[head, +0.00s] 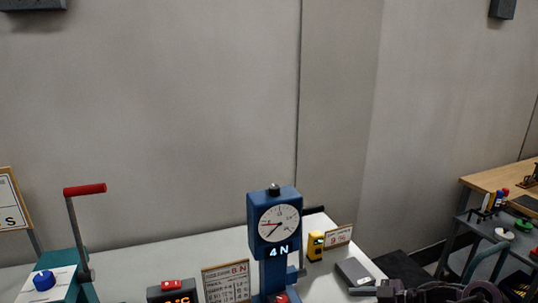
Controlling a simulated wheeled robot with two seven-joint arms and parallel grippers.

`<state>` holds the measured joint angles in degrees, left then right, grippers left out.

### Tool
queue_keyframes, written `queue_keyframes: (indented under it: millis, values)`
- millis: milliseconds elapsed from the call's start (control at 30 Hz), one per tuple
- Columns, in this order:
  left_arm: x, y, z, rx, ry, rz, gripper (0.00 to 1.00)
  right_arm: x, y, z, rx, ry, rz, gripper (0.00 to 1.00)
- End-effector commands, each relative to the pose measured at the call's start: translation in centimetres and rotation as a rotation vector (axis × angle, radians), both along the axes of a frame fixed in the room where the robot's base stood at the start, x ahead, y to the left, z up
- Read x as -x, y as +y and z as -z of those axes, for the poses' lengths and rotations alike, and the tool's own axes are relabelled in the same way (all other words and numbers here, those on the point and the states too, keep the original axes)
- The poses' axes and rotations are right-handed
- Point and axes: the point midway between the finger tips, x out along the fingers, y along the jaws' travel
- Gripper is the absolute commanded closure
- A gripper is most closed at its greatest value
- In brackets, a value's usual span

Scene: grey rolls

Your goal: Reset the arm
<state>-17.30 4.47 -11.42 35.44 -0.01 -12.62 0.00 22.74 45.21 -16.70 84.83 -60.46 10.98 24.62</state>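A dark jointed mechanical part (440,293) shows at the bottom edge, right of centre. It looks like part of my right arm, cut off by the frame. Whether its gripper is open or shut does not show. My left gripper and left arm are not in view. No held object shows.
A light table carries a blue gauge stand (275,225) reading 4 N, a teal device with a red-handled lever (84,190), a digital display (172,292), a sign card (227,281), a yellow meter (315,246) and a grey box (355,272). A cluttered dark cart (490,232) stands right.

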Motion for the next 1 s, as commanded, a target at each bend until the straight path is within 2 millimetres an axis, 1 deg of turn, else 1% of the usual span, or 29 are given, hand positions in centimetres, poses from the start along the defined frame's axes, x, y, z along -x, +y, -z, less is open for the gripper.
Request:
queue_keyframes:
  millis: [33, 200, 333, 433, 500, 567, 700, 800, 1000]
  values:
    - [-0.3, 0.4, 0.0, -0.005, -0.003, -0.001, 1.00, 0.2, 1.0, 0.8, 0.016, -0.010, 0.008, 0.46]
    - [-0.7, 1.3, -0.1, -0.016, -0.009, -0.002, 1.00, 0.8, 3.9, 3.0, 0.091, -0.054, 0.071, 0.46]
    - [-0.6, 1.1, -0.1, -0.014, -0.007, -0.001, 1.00, 1.7, 6.1, 4.4, 0.151, -0.082, 0.156, 0.46]
    - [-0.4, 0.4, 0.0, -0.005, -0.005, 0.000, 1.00, 3.2, 7.6, 5.2, 0.204, -0.079, 0.266, 0.46]
    - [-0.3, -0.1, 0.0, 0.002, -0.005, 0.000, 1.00, 4.8, 8.0, 5.5, 0.248, -0.049, 0.376, 0.46]
    - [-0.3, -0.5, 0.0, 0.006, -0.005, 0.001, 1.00, 6.5, 7.7, 5.5, 0.284, 0.001, 0.477, 0.46]
    - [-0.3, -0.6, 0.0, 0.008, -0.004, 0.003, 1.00, 10.7, 6.0, 5.6, 0.349, 0.150, 0.660, 0.46]
    - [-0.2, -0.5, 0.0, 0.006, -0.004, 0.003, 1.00, 13.4, 4.8, 5.6, 0.379, 0.254, 0.746, 0.46]
    - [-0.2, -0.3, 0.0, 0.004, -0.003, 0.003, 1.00, 18.6, 3.1, 5.5, 0.413, 0.454, 0.861, 0.46]
